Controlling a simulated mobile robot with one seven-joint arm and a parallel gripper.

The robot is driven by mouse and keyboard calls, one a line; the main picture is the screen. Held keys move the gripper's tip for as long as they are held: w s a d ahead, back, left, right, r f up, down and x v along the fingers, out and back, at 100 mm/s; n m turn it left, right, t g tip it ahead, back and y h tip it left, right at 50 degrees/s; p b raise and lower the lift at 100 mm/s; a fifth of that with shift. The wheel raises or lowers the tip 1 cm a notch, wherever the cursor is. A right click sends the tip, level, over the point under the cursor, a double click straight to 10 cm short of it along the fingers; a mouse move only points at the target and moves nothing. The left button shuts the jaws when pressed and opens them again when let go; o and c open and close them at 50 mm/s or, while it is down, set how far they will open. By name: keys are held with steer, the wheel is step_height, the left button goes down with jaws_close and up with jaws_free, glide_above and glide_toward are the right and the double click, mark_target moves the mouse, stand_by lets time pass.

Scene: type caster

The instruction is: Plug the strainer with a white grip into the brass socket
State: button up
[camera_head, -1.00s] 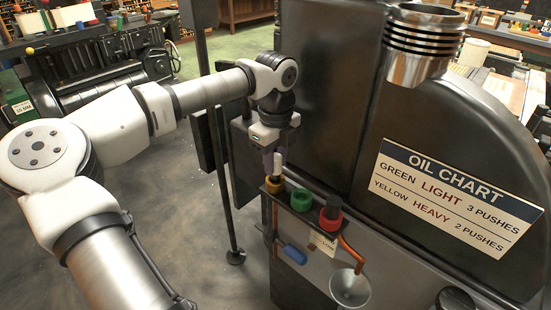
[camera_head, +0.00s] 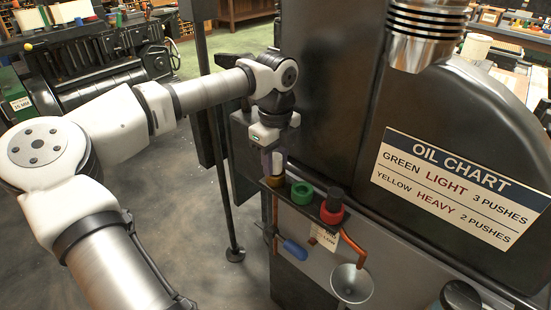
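My gripper (camera_head: 273,165) points down at the left end of a small dark shelf on the machine's side. A yellow-brown, brass-like ring or cup (camera_head: 275,181) is directly below the fingertips, partly covered by them. The fingers are small and dark here, so I cannot tell whether they are open or shut on something. A strainer with a white grip cannot be made out clearly. No socket can be surely identified as the brass one.
The shelf also holds a green ring (camera_head: 302,193) and a red cup with a black top (camera_head: 333,205). A blue-handled tool (camera_head: 294,250) and a metal funnel (camera_head: 351,283) hang below. The big dark machine with an oil chart (camera_head: 460,190) fills the right.

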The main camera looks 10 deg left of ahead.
mark_target(276, 157)
steer(key=o, duration=0.3)
steer(key=shift+r, duration=0.1)
step_height(276, 157, up, 14)
steer(key=shift+f+b, duration=0.15)
steer(key=shift+b, duration=0.5)
steer(key=shift+s+f, duration=0.1)
